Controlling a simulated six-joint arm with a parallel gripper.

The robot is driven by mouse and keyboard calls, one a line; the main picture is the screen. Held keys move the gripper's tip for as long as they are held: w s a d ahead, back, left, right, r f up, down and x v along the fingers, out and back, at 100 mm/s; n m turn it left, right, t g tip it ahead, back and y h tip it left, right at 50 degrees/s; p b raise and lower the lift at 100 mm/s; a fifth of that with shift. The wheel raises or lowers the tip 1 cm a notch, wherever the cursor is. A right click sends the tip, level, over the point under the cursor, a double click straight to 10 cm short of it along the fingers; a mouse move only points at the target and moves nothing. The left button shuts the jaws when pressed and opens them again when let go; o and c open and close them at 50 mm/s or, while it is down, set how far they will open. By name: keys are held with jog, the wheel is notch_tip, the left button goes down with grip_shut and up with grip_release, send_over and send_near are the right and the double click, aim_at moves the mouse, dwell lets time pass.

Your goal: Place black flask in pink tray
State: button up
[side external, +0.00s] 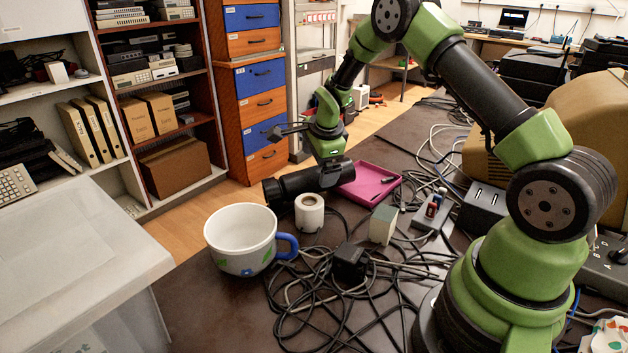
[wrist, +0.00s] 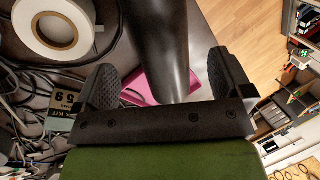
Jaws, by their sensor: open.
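The black flask (side external: 300,185) lies on its side in the side view, left end behind the white roll and right end in front of the pink tray (side external: 371,190). In the wrist view the flask (wrist: 158,35) runs down from the top edge between my gripper's (wrist: 166,75) two spread fingers. A piece of the pink tray (wrist: 138,88) shows behind it. In the side view my gripper (side external: 326,153) is at the flask's right half, open. Its fingers are hard to make out there. I cannot tell whether the flask touches the table or the tray's rim.
A white roll (side external: 309,213) stands close in front of the flask. A large mug (side external: 238,238) with a blue handle is to the left. A grey-green box (side external: 383,224) and tangled cables (side external: 330,300) crowd the table in front. A small dark item (side external: 389,180) lies in the tray.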

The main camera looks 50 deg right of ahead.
aim_at(315, 171)
jog(key=shift+x, duration=3)
jog(key=shift+w+a+r, duration=0.1)
jog(key=shift+w, duration=0.05)
jog(key=c, duration=1.4)
jog(key=shift+r, duration=0.15)
jog(key=shift+c, duration=0.5)
